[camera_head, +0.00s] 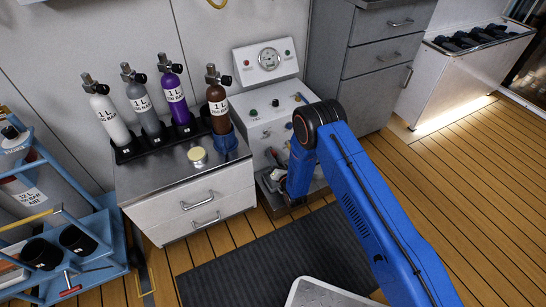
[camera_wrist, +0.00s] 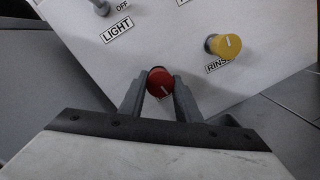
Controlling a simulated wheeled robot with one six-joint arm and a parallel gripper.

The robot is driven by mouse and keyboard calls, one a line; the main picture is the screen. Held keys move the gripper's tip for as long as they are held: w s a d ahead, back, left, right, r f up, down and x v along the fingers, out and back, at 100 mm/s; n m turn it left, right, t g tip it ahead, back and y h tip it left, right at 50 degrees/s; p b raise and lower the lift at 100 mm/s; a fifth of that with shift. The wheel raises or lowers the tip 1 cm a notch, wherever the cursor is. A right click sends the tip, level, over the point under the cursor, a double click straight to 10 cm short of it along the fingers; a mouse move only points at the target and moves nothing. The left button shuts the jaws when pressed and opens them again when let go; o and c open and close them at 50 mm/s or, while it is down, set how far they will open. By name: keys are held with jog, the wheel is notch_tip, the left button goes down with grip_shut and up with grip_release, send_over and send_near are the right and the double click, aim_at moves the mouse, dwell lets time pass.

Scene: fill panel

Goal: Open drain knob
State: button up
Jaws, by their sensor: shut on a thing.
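A red knob (camera_wrist: 160,82) with a short white mark sits on the white panel (camera_wrist: 235,85) in the wrist view. The mark points down and slightly right in that picture. My gripper (camera_wrist: 160,88) is shut on the red knob, one finger at its left and one at its right. Any label for the red knob is hidden by the fingers. In the head view, the white fill station (camera_head: 268,125) with a round gauge stands behind my blue arm, which hides part of its lower front.
A yellow knob (camera_wrist: 224,45) labelled RINSE sits up and right of the red knob. A switch (camera_wrist: 101,7) above a LIGHT label is at upper left. In the head view, a drawer cabinet (camera_head: 205,200) with several gas bottles stands left of the station. Wooden floor is clear at right.

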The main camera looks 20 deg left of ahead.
jog(key=shift+f+n, duration=0.1)
jog(key=shift+n, duration=0.5)
jog(key=o, duration=1.1)
jog(key=shift+c, duration=0.2)
jog(key=shift+s, duration=0.1)
jog(key=v, duration=1.7)
jog(key=shift+d, duration=0.15)
